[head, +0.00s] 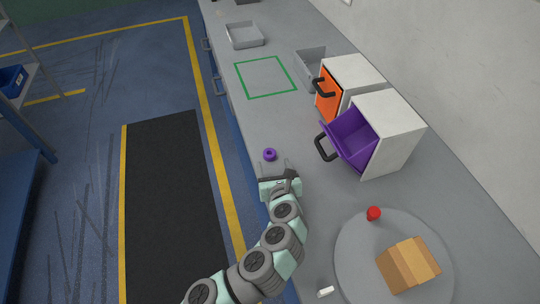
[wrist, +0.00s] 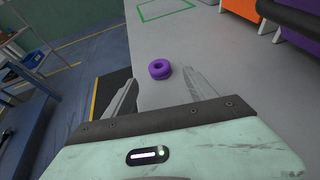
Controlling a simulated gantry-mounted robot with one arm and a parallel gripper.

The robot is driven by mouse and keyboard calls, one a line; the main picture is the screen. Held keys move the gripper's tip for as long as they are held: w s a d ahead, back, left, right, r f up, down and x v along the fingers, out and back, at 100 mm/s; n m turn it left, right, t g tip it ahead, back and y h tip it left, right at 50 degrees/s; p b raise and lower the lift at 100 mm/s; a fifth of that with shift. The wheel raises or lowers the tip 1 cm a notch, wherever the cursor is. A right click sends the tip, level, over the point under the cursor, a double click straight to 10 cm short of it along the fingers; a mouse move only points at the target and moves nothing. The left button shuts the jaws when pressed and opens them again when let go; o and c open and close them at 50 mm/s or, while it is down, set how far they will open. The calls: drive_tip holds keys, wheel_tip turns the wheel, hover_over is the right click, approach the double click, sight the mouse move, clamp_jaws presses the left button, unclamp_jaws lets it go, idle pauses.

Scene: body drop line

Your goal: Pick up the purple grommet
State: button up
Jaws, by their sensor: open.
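The purple grommet (head: 270,154) is a small ring lying flat on the grey counter, near its left edge. It also shows in the wrist view (wrist: 160,69), just beyond the fingers and between their lines. My gripper (head: 273,164) is open and empty, close to the grommet on its near side. In the wrist view my gripper (wrist: 158,84) has its two fingers spread apart, with nothing between them.
A box with an open purple drawer (head: 350,140) and one with an orange front (head: 328,97) stand right. A round grey plate (head: 350,270) bears a cardboard box (head: 408,264) and a red piece (head: 374,213). A green square outline (head: 265,77) and grey tray (head: 244,36) are farther back.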

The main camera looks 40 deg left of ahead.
sight(270, 154)
drive_tip(key=shift+b+x, duration=0.7)
drive_tip(key=shift+x, duration=2.6)
drive_tip(key=shift+r, duration=0.1)
drive_tip(key=shift+c, duration=0.4)
drive_tip(key=c, duration=1.3)
